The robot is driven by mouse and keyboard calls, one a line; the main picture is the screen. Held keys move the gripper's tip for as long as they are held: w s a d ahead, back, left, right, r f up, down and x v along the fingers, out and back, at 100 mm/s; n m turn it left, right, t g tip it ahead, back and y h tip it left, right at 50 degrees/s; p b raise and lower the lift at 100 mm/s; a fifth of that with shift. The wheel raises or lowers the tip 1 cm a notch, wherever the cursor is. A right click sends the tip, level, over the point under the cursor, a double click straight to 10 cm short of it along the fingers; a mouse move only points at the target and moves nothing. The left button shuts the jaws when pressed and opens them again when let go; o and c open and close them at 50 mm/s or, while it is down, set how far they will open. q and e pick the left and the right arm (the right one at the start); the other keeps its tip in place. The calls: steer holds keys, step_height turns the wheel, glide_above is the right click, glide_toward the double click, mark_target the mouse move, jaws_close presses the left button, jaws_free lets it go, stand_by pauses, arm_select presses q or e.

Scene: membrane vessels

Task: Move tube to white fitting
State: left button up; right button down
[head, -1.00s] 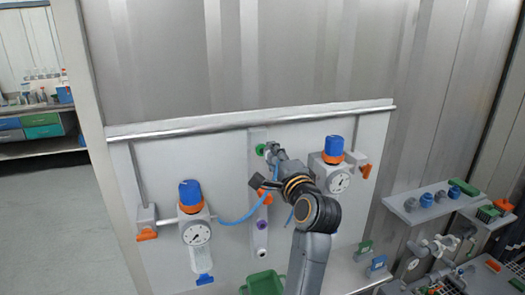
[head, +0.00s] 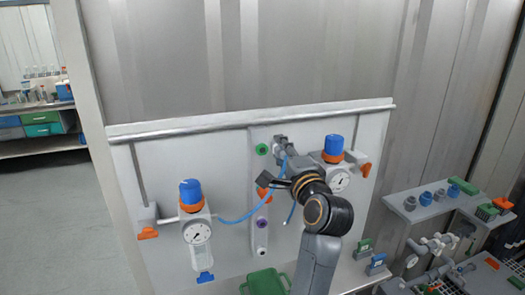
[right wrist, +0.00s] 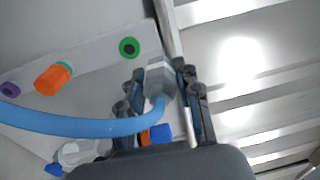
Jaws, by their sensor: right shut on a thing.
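The blue tube (head: 236,219) runs from the left regulator up to my right gripper (head: 281,145). In the right wrist view, my right gripper (right wrist: 163,75) is shut on the grey connector (right wrist: 158,78) at the end of the blue tube (right wrist: 75,124). The connector is held beside the green fitting (head: 262,149), to its right and apart from it. The fitting strip also carries an orange fitting (head: 263,191), a purple fitting (head: 261,223) and, at the bottom, a pale fitting (head: 261,250) that looks white. My left gripper is not in view.
The left regulator (head: 197,233) and right regulator (head: 339,180) flank the strip, the right one close to my arm. A horizontal rail (head: 225,127) crosses above. A green container (head: 264,283) sits below. A shelf (head: 408,211) with small parts is at right.

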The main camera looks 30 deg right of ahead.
steer(key=shift+g+y, duration=0.3)
steer(key=shift+y, duration=0.1)
steer(key=f, duration=0.1)
steer(key=a+f, duration=0.2)
steer(key=f, duration=0.1)
steer(key=shift+w, duration=0.15)
steer(key=b+x, duration=0.1)
steer(key=x, duration=0.3)
steer(key=shift+d, duration=0.1)
steer(key=shift+r, duration=0.1)
